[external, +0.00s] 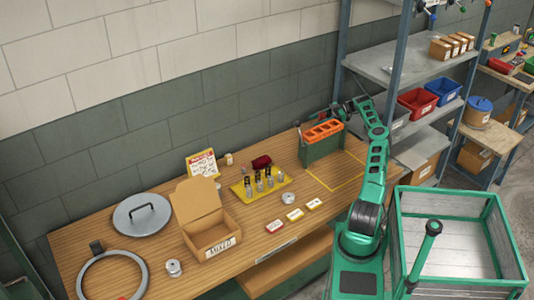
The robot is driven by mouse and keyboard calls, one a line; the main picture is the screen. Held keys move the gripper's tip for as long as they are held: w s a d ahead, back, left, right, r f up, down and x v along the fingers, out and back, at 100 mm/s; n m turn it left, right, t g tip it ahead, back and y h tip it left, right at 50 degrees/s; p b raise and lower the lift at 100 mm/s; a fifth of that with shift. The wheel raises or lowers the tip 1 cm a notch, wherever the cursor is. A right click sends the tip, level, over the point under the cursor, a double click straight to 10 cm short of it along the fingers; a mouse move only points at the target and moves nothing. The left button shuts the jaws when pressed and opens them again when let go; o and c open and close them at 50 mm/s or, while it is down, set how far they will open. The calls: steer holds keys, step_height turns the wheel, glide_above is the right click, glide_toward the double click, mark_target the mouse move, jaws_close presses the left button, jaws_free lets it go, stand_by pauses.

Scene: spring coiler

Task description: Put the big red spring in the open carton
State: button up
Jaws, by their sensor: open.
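The open carton (210,238) stands on the left half of the wooden bench, with its lid flap raised and a white label on its front. My gripper (338,112) is open at the back right of the bench, beside and above an orange-topped green stand (321,150). Its fingers are small and partly lost against the stand.
A yellow rack (245,191) with several dark upright pieces stands right of the carton. A round grey lid (142,214) and metal ring (112,259) lie left. Small labelled blocks (294,214) lie near the front edge. A yellow-taped area (340,178) is bare.

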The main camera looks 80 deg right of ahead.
mark_target(324, 117)
steer(key=shift+o, duration=0.4)
steer(key=shift+v, duration=2)
